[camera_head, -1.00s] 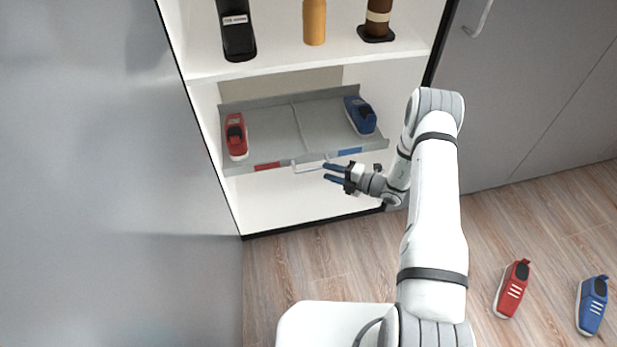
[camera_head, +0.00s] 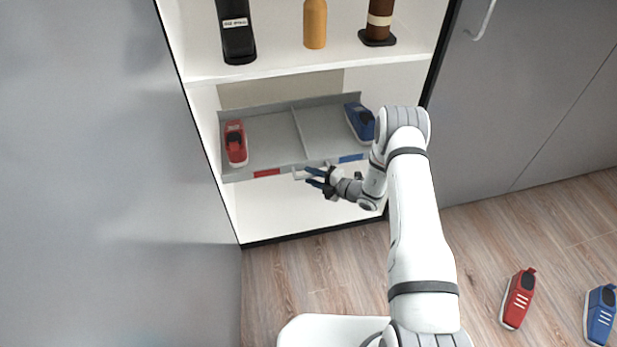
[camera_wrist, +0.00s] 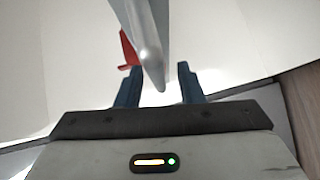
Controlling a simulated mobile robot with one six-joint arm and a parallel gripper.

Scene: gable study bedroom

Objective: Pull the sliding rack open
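The sliding rack (camera_head: 270,135) is a grey tray low in the white cabinet, with a divider. A red shoe (camera_head: 235,143) lies on its left and a blue shoe (camera_head: 359,122) on its right. A light bar handle (camera_head: 299,173) sits at the middle of its front edge. My gripper (camera_head: 312,177) is at this handle, its blue fingers pointing left. In the wrist view my gripper (camera_wrist: 158,82) is open. The end of a silver bar (camera_wrist: 148,60) shows in line with the gap between the fingers, without visible contact. A red patch shows behind the left finger.
Above the rack, a shelf (camera_head: 290,65) holds a black item (camera_head: 237,32), an orange bottle (camera_head: 315,25) and a brown item (camera_head: 377,22). A grey panel (camera_head: 90,180) stands left. A red shoe (camera_head: 518,299) and a blue shoe (camera_head: 600,314) lie on the floor at right.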

